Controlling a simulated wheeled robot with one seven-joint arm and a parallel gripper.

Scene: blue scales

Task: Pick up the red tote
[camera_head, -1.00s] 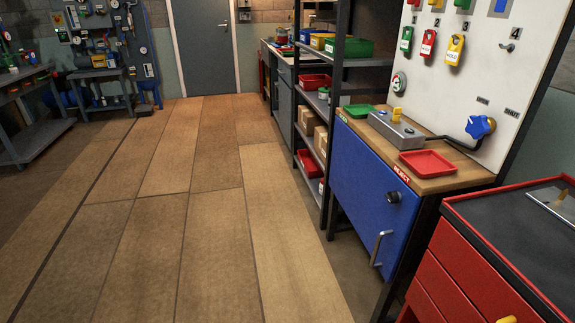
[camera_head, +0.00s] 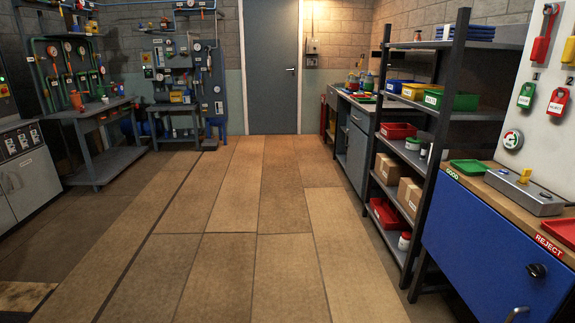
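One red tote (camera_head: 398,131) sits on the middle shelf of the dark shelving rack, right of centre. A second red tote (camera_head: 388,213) sits on the rack's bottom shelf, partly behind a post. A shallow red tray (camera_head: 561,232) lies on the bench top by the REJECT label, cut off by the right edge. I cannot tell which red container is the named one. My gripper is not in view.
The shelving rack (camera_head: 435,125) also holds blue, yellow and green (camera_head: 452,99) totes, cardboard boxes and small jars. The blue-fronted bench (camera_head: 485,245) stands to its right. A grey side table (camera_head: 100,145) is at left. The wooden floor (camera_head: 265,225) is clear up to the grey door (camera_head: 270,65).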

